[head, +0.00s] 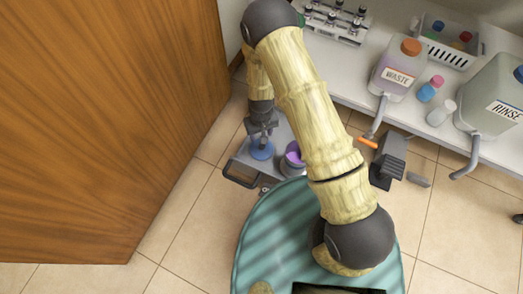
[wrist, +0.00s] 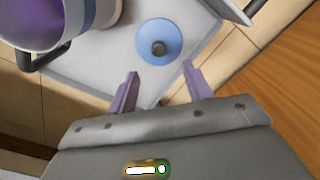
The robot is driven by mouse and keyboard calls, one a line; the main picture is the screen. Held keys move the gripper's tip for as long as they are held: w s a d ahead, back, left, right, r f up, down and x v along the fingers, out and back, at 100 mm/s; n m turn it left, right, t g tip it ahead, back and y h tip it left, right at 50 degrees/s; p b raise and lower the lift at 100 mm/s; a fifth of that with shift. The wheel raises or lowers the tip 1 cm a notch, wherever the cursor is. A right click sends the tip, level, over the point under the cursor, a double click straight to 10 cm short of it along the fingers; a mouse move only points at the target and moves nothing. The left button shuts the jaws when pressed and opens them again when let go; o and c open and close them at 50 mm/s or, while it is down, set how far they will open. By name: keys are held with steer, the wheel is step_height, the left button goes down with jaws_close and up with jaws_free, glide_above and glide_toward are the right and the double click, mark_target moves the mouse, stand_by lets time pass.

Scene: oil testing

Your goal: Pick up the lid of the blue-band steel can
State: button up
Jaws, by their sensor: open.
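A round blue lid with a dark knob (wrist: 145,30) lies flat on a grey tray-like surface (wrist: 95,65) in the wrist view. In the head view the lid (head: 262,153) shows just under my gripper (head: 262,134). My gripper (wrist: 161,80) is open and empty, its two fingers pointing towards the lid, with the knob between their lines but beyond the tips. An open steel can (wrist: 105,12) with a purple-blue inside stands left of the lid, cut by the frame edge. The can (head: 292,158) stands right of the lid in the head view, partly hidden by my arm.
A wooden door or panel (head: 100,120) stands at the left. A white bench (head: 350,88) at the back holds a waste jug (head: 396,68), a rinse jug (head: 495,95), small bottles (head: 431,89) and a white basket (head: 447,45). Tiled floor (head: 180,215) is clear between.

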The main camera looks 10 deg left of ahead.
steer(key=b, duration=0.3)
glide_above(262, 146)
steer(key=f, duration=0.6)
steer(key=shift+s+a+f, duration=0.15)
steer(key=shift+s+f, duration=0.05)
steer(key=shift+f, duration=0.2)
steer(key=f+b, duration=0.4)
steer(key=shift+w+f+b, duration=0.3)
steer(key=shift+w, duration=0.05)
steer(key=shift+f, duration=0.35)
steer(key=shift+r, duration=0.1)
steer(key=c, duration=1)
